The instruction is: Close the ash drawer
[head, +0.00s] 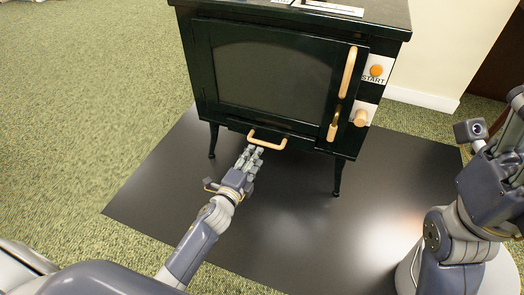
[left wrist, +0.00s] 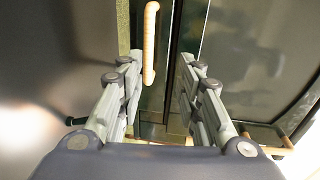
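The ash drawer (head: 236,127) is the low dark green front under the stove door, with a light wooden handle (head: 267,141). How far it stands out is hard to tell. My left gripper (head: 251,154) is just in front of and below the handle, pointing at it. In the left wrist view, the gripper's two fingers (left wrist: 158,75) are spread apart with nothing between them. The handle (left wrist: 150,45) shows beyond them, nearer the left finger; contact cannot be told. My right gripper (head: 505,150) is raised at the right edge, partly cut off, its fingers unclear.
The dark green stove (head: 200,70) stands on thin legs on a black floor plate (head: 165,180). Its door has a wooden handle (head: 348,72), with a START button (head: 376,70) and a wooden knob (head: 361,118) beside it. Green carpet (head: 80,100) lies clear at left.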

